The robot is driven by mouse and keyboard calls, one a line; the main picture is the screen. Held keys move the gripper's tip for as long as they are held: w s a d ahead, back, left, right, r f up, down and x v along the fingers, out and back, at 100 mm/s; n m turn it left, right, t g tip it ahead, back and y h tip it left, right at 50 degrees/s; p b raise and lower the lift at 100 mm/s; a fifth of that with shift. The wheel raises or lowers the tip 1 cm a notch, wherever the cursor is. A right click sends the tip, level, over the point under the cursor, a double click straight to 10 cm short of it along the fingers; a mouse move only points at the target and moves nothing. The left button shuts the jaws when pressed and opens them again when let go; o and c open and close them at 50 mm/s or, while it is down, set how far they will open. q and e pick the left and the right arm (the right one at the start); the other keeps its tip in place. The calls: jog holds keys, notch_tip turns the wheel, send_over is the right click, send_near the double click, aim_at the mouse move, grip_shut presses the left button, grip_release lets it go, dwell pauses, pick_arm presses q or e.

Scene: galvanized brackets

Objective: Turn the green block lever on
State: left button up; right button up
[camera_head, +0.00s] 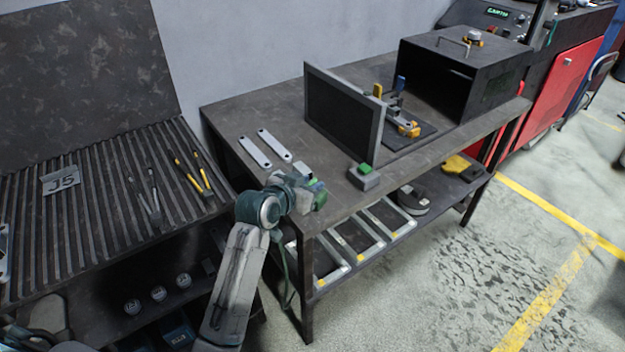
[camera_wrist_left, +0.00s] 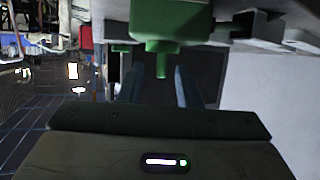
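A green block lever (camera_head: 320,199) is at the front left corner area of the workbench, right at my left gripper (camera_head: 312,188). In the left wrist view the green lever (camera_wrist_left: 172,20) is large at the top, with a narrower stub pointing down the picture. My left gripper's two fingers (camera_wrist_left: 160,88) are apart, with a gap between them in line with the stub. Contact cannot be told. Another grey block with a green top (camera_head: 365,175) stands further right on the bench's front edge. My right gripper is not in view.
Two pale flat bars (camera_head: 265,148) lie behind the gripper on the workbench (camera_head: 240,115). A dark upright panel (camera_head: 343,112) stands mid-bench, with a clamp fixture (camera_head: 405,127) and a dark open box (camera_head: 455,75) beyond. A ribbed rack (camera_head: 100,200) is at the left.

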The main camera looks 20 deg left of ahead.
pick_arm(q)
jog(key=shift+x, duration=1.05)
grip_shut()
